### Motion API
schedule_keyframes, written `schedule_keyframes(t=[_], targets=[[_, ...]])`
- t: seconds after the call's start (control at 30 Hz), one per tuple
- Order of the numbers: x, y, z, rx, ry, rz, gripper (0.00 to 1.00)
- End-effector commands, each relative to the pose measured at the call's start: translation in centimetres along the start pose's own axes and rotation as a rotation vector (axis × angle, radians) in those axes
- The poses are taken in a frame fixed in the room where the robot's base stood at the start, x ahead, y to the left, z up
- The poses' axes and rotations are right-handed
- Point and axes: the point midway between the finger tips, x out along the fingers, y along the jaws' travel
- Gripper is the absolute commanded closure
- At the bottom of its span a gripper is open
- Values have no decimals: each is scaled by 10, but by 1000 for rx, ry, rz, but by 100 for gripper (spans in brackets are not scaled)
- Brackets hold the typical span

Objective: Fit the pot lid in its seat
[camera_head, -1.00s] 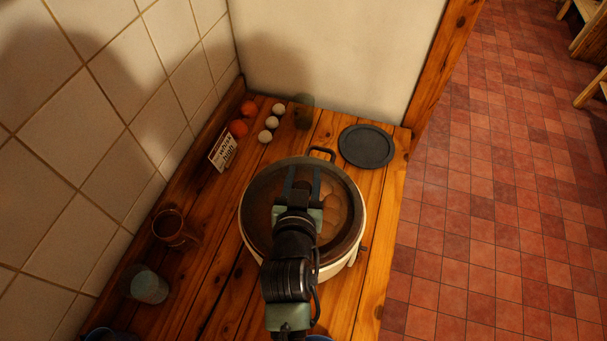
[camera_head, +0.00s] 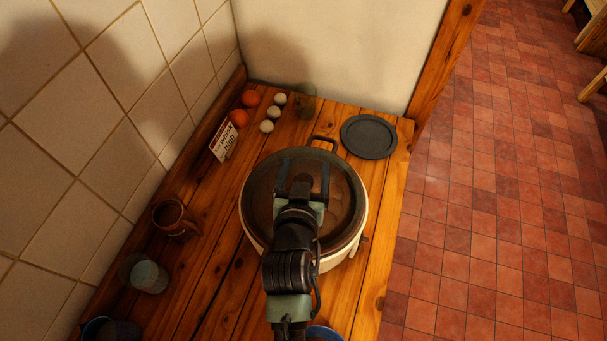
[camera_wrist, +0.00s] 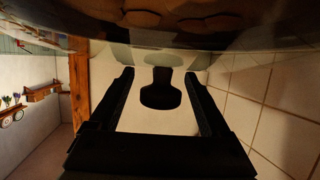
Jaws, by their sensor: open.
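The round glass pot lid (camera_head: 262,200) with a dark rim lies over the top of the pale pot (camera_head: 327,262). Its outline looks close to the pot's rim, but I cannot tell if it sits fully level all round. My gripper (camera_head: 304,172) is over the middle of the lid with its fingers spread. In the wrist view, the lid's black knob (camera_wrist: 160,95) stands between the two open fingers, with a gap visible on each side. My wrist hides the near part of the lid and pot.
A dark round plate (camera_head: 368,137) lies right of the pot's far handle. Orange balls (camera_head: 239,118), white eggs (camera_head: 267,126) and a small sign (camera_head: 222,140) are at the back left. A brown mug (camera_head: 172,218) and a glass (camera_head: 148,275) stand at left.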

Motion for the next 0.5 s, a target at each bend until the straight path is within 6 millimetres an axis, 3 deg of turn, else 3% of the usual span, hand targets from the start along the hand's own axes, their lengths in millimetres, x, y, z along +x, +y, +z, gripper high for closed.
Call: schedule_keyframes(t=[0.17,0.5], targets=[[-15,0,1,1,1,-1,19],[-77,0,2,1,3,-1,19]])
